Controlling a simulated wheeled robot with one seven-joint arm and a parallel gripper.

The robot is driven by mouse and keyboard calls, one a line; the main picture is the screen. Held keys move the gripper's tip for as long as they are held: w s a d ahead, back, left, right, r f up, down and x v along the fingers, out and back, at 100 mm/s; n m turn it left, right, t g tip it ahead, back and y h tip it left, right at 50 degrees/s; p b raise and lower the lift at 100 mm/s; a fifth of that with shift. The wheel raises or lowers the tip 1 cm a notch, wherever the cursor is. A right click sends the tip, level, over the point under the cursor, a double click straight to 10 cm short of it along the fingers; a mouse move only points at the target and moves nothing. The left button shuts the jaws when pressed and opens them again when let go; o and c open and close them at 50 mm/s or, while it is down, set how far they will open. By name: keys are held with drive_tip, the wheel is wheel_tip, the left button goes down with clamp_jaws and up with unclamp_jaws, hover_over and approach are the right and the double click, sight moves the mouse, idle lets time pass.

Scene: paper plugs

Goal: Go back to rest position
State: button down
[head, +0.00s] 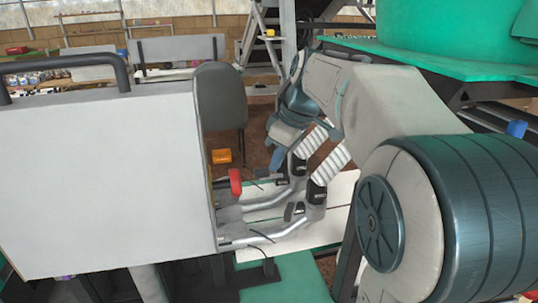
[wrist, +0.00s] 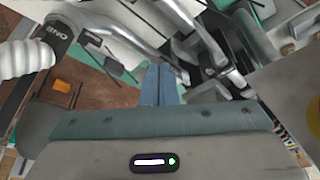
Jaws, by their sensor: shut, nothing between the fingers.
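My gripper (head: 277,157) is at the middle of the head view, pointing down, beside metal pipes with black clamps. In the wrist view my two blue fingers (wrist: 160,85) are together with nothing visible between them. White ribbed hoses (head: 329,166) rise from the pipes just right of my gripper; one also shows at the left of the wrist view (wrist: 24,59). Whether the fingers touch a pipe I cannot tell.
A large pale panel (head: 100,185) with a dark handle (head: 70,65) fills the left. A dark chair (head: 221,97) stands behind. A green platform (head: 430,57) is at upper right.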

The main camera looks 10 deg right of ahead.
drive_tip(key=s+f+m+h, duration=0.1)
drive_tip(key=s+f+m, duration=0.4)
drive_tip(key=s, duration=0.5)
drive_tip(key=s+f+m+h, duration=0.1)
drive_tip(key=s+f+m, duration=0.4)
drive_tip(key=s+f, duration=0.4)
drive_tip(key=shift+s+a+f+h, duration=0.4)
drive_tip(key=shift+f, duration=0.35)
drive_tip(key=shift+s, duration=0.1)
